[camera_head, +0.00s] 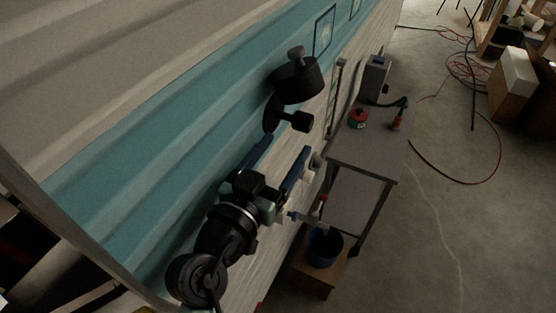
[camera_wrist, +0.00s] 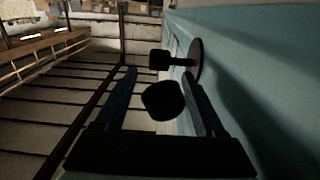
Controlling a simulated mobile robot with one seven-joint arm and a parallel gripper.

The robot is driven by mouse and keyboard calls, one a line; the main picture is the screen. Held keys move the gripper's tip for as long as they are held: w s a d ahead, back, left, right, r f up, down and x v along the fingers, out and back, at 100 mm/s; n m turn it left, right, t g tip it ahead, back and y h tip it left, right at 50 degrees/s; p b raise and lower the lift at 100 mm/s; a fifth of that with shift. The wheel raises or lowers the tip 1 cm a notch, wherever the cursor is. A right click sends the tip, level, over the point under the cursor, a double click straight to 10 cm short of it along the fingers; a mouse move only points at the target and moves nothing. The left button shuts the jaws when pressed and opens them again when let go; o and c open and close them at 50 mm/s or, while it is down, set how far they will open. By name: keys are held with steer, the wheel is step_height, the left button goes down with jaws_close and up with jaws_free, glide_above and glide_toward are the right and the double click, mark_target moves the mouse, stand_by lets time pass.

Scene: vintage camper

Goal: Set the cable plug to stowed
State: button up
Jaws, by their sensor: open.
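My gripper (camera_head: 279,158) is open, with its two blue fingers apart beside the teal and white camper wall. In the wrist view the open fingers (camera_wrist: 158,72) frame a dark rounded knob (camera_wrist: 163,100); I see no grip on it. In the head view a black disc with a stubby knob (camera_head: 301,122) stands out from the wall just beyond the fingertips. A larger black round fitting (camera_head: 298,82) with a small end knob is farther along. An orange plug-like piece (camera_head: 397,120) on a green cable rests on the table. I cannot tell which is the cable plug.
A grey table (camera_head: 370,153) stands against the wall beyond my gripper, with a grey box (camera_head: 376,78) and a red round item (camera_head: 358,118) on top. A blue bucket (camera_head: 325,247) is below. Open concrete floor lies right, with loose cables (camera_head: 480,180).

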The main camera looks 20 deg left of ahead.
steer(key=shift+s+a, duration=0.15)
steer(key=shift+s, duration=0.55)
